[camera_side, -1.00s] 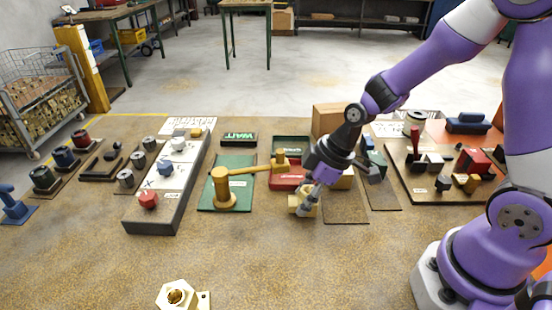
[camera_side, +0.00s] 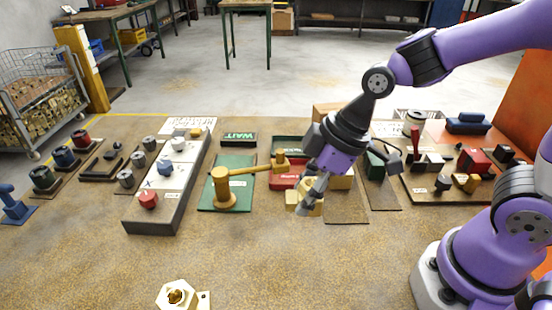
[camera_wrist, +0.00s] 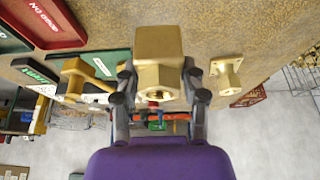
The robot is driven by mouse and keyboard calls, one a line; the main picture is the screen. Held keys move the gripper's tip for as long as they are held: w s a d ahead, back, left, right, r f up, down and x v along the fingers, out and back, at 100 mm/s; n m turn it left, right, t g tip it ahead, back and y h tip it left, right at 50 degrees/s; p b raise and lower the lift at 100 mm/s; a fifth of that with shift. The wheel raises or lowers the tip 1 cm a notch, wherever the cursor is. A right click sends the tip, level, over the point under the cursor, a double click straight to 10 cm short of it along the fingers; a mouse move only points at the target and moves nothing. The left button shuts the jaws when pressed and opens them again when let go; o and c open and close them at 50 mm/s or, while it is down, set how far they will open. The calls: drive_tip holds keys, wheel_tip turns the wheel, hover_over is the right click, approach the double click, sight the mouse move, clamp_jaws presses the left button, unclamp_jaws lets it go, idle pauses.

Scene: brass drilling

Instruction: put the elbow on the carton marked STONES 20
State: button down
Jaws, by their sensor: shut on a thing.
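The elbow is a brass piece with a hexagonal open end. In the wrist view the elbow (camera_wrist: 158,62) sits between my two fingers. In the side view the elbow (camera_side: 294,200) shows partly behind the fingertips, low over the tan table; I cannot tell whether it touches the surface. My gripper (camera_side: 306,203) is shut on it, pointing down and left. A brown cardboard carton (camera_side: 325,110) stands behind my gripper, mostly hidden by it. I see no readable STONES 20 mark on it.
A green board (camera_side: 240,185) with a brass tap-like piece lies left of my gripper, near a red tray (camera_side: 287,183). Another brass fitting (camera_side: 176,296) stands at the front. A board with several parts (camera_side: 425,195) lies right. The front middle of the table is clear.

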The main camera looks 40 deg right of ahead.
drive_tip(key=s+a+r, duration=0.2)
drive_tip(key=a, duration=0.1)
drive_tip(key=w+d+r+m+t+h, duration=0.1)
drive_tip(key=w+d+r+m, duration=0.25)
drive_tip(key=w+d, duration=0.2)
drive_tip(key=w+d+r+m+h, duration=0.2)
drive_tip(key=w+d+r+m, duration=0.15)
drive_tip(key=w, duration=0.35)
drive_tip(key=w+d+r+m+h, duration=0.2)
drive_tip(key=w+d+m, duration=0.1)
drive_tip(key=d+m, duration=0.3)
drive_tip(key=w+d+r+m+h, duration=0.1)
drive_tip(key=w+d+m, duration=0.2)
drive_tip(key=d+m, duration=0.35)
drive_tip(key=shift+n+g+h, duration=0.3)
drive_tip(key=shift+n+g, duration=0.2)
drive_tip(key=shift+n, duration=0.25)
drive_tip(key=d+f, duration=0.2)
drive_tip(key=d, duration=0.2)
drive_tip(key=d+f, duration=0.2)
drive_tip(key=d, duration=0.3)
drive_tip(key=d+f, duration=0.2)
drive_tip(key=d, duration=0.2)
drive_tip(key=shift+w+d+f, duration=0.15)
drive_tip(key=shift+w+f, duration=0.15)
drive_tip(key=shift+w, duration=0.05)
drive_tip(key=shift+d+f, duration=0.1)
drive_tip(key=shift+f, duration=1.95)
